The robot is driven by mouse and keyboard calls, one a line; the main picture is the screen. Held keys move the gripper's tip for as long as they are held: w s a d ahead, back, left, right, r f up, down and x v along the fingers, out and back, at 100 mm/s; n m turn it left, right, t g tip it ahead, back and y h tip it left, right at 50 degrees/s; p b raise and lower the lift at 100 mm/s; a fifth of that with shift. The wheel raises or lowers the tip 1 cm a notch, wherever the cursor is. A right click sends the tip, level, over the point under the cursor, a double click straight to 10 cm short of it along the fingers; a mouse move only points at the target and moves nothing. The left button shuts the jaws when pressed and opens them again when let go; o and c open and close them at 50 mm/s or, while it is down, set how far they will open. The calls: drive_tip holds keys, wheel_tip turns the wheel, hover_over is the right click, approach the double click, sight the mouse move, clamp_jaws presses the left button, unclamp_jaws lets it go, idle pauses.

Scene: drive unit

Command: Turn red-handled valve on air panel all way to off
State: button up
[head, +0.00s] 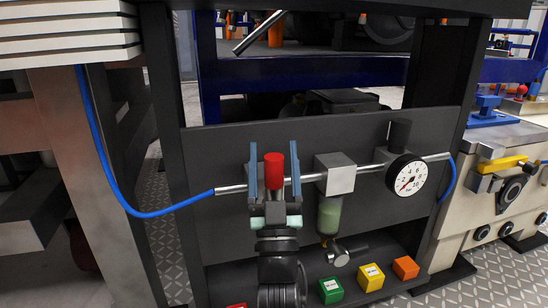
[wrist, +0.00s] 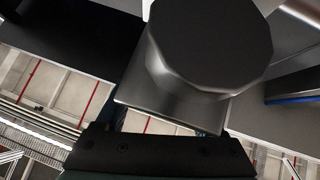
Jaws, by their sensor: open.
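The red valve handle (head: 274,171) stands upright on the horizontal silver pipe (head: 231,189) of the dark air panel (head: 225,150). My gripper (head: 274,158) is open and points up, one finger on each side of the red handle in the head view. I cannot tell whether either finger touches it. The valve body behind my gripper is mostly hidden. In the wrist view, a large dark faceted knob-like part (wrist: 215,45) fills the upper middle, above a dark part of my gripper (wrist: 150,155); I cannot tell which part it is.
Right of the handle are a silver block (head: 336,175) with a greenish bowl (head: 329,216) and a pressure gauge (head: 406,175), its needle pointing lower left. A blue hose (head: 135,212) joins at left. Green (head: 331,290), yellow (head: 371,277) and orange (head: 405,267) blocks lie below.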

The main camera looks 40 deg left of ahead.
drive_tip(key=p+v, duration=0.5)
drive_tip(key=v, duration=0.8)
